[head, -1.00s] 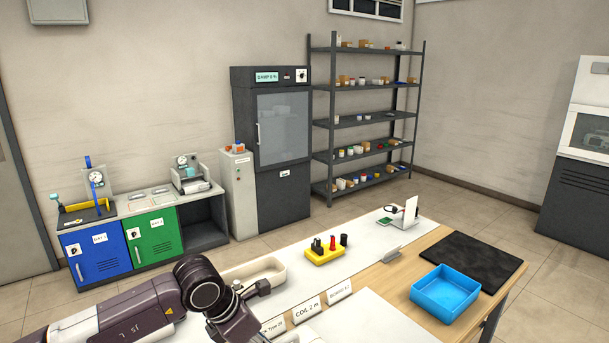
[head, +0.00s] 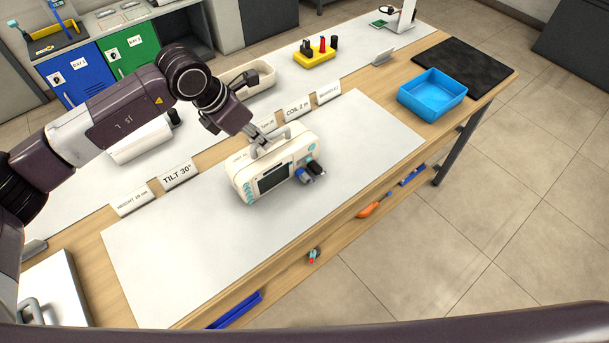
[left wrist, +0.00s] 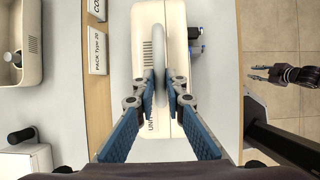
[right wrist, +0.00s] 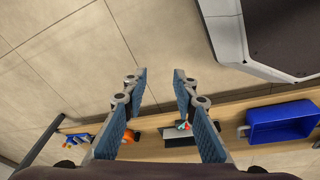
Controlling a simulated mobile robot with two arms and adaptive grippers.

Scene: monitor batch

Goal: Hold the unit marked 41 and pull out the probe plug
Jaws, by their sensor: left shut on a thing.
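The cream unit (head: 250,189) stands on the white mat (head: 360,140), with a dark screen on its front. A blue-grey plug (head: 304,176) and a black plug (head: 316,167) stick out of its front right side; which is the probe plug I cannot tell. My left gripper (head: 259,148) is shut on the unit's top handle (left wrist: 159,75). In the left wrist view its fingers (left wrist: 160,88) lie on both sides of that handle. The unit's top label is mostly hidden, so its number cannot be read. My right gripper (right wrist: 161,73) is open and empty, over the floor beyond the table edge.
Small label cards (head: 180,174) stand along the mat's back edge. A blue tray (head: 432,94) and a dark pad (head: 465,70) are at the right end. A yellow holder (head: 315,59) stands behind. A lower shelf (right wrist: 210,127) holds a blue bin. The mat right of the unit is clear.

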